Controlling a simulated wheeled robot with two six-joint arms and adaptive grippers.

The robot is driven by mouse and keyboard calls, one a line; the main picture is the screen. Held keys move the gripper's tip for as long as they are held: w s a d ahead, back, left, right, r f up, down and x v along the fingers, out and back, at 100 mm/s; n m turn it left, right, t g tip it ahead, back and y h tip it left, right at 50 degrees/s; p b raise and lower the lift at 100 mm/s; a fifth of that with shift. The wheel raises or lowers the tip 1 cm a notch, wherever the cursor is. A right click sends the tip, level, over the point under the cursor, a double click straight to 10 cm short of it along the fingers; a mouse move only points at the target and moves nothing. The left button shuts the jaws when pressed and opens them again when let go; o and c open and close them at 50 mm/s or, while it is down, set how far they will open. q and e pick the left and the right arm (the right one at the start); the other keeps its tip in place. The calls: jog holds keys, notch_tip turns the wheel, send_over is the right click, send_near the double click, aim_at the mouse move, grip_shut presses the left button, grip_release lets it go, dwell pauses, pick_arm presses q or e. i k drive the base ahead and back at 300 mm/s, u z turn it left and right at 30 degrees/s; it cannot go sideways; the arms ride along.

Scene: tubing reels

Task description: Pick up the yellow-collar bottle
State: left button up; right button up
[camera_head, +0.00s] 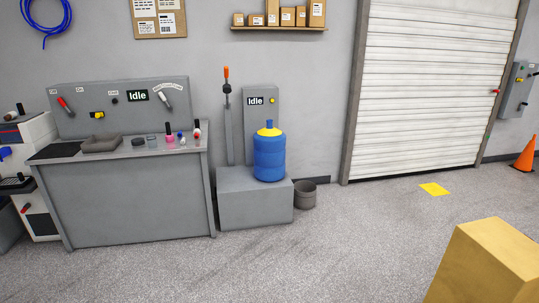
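A large blue bottle with a yellow collar (269,155) and a blue cap stands upright on a low grey block (240,209). It stands just in front of a grey panel (261,115) with an "Idle" display. No gripper shows in the head view, and nothing touches the bottle.
A grey workbench (130,199) with a tray and several small bottles stands left of the block. A dark bin (306,195) is close on the block's right. A tan box (490,267) is at the lower right. The floor in front of the block is clear.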

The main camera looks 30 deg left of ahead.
aim_at(268, 143)
jog(key=u, duration=0.45)
jog(key=k, duration=0.55)
jog(key=u, duration=0.3)
jog(key=i, duration=0.95)
jog(key=z, duration=0.8)
jog(key=i, duration=2.65)
jog(key=u, duration=0.3)
jog(key=i, duration=2.15)
jog(key=u, duration=0.9)
jog(key=i, duration=0.4)
jog(key=u, duration=0.05)
